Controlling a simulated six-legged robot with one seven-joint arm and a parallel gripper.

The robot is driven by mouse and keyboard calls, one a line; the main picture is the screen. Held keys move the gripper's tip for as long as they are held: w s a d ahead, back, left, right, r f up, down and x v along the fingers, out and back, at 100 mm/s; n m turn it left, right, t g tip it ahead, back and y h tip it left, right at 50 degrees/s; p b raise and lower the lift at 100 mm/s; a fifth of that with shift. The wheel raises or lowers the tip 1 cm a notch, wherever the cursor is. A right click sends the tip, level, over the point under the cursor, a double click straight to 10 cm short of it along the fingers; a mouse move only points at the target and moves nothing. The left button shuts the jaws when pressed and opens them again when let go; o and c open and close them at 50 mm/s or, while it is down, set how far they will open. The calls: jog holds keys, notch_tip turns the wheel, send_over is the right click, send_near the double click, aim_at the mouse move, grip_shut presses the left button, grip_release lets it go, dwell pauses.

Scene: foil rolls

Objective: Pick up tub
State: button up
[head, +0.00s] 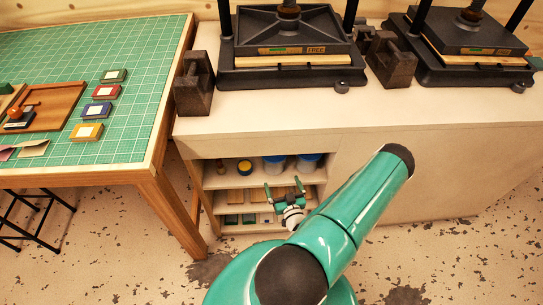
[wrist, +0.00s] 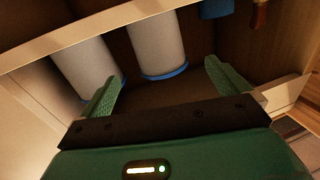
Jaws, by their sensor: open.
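Two pale tubs with blue lids stand side by side on the upper shelf of the low cabinet: a left tub (head: 274,164) and a right tub (head: 309,162). In the wrist view, two pale cylinders with blue rims show, one ahead of the space between my fingers (wrist: 158,45) and one farther left (wrist: 85,68). I cannot tell which of the two tubs the task means. My gripper (head: 284,189) is in front of the cabinet, its fingers spread. It also shows in the wrist view (wrist: 163,88), with nothing between the fingers.
A small yellow and blue container (head: 244,168) stands left of the tubs. The lower shelf (head: 225,207) holds small blocks. The cabinet's shelf edges and side walls border my gripper. Presses (head: 290,50) stand on the countertop, and a green-topped table (head: 130,60) is at left.

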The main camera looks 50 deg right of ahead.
aim_at(277, 168)
jog(key=x, duration=0.7)
jog(key=shift+w+d+r, duration=0.1)
jog(key=shift+w+d, duration=0.05)
jog(key=shift+d, duration=0.3)
jog(key=shift+h, duration=0.3)
jog(key=x, duration=0.5)
jog(key=shift+w+d+r, duration=0.1)
jog(key=shift+w+r, duration=0.05)
jog(key=shift+w, duration=0.1)
jog(key=c, duration=0.8)
